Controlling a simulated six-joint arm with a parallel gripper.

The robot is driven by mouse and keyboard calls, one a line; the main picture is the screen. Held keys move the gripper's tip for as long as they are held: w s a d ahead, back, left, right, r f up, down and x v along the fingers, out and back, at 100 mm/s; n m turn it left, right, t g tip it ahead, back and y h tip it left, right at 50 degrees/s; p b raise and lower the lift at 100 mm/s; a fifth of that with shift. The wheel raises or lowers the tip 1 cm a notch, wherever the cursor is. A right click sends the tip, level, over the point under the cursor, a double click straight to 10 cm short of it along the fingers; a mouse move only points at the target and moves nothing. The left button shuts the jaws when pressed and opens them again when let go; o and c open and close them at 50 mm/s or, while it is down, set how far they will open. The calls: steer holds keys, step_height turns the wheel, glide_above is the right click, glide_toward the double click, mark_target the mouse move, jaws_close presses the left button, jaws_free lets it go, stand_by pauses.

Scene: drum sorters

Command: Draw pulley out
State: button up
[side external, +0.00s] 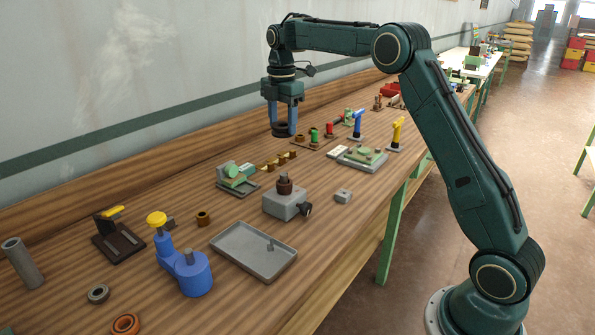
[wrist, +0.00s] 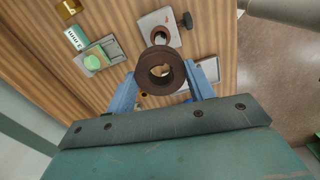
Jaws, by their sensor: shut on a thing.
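A dark brown pulley (wrist: 161,70), ring-shaped with a central bore, is between the blue fingers of my gripper (wrist: 160,80) in the wrist view. In the side view, my gripper (side external: 282,128) holds the pulley (side external: 281,131) in the air above the bench. The gripper is shut on it. A grey block (side external: 284,206) with an upright post, a brown collar around the post and a dark side knob stands on the bench, apart from the held pulley. The block (wrist: 153,24) is partly hidden by the pulley in the wrist view.
A shallow grey tray (side external: 232,262) lies in front of the block, with a small peg in it. A green fixture (side external: 238,176) stands left of the block and a small grey block (side external: 343,196) to its right. A blue stand with a yellow knob (side external: 157,218) is nearer the camera.

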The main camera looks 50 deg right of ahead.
steer(key=shift+r, duration=2.9)
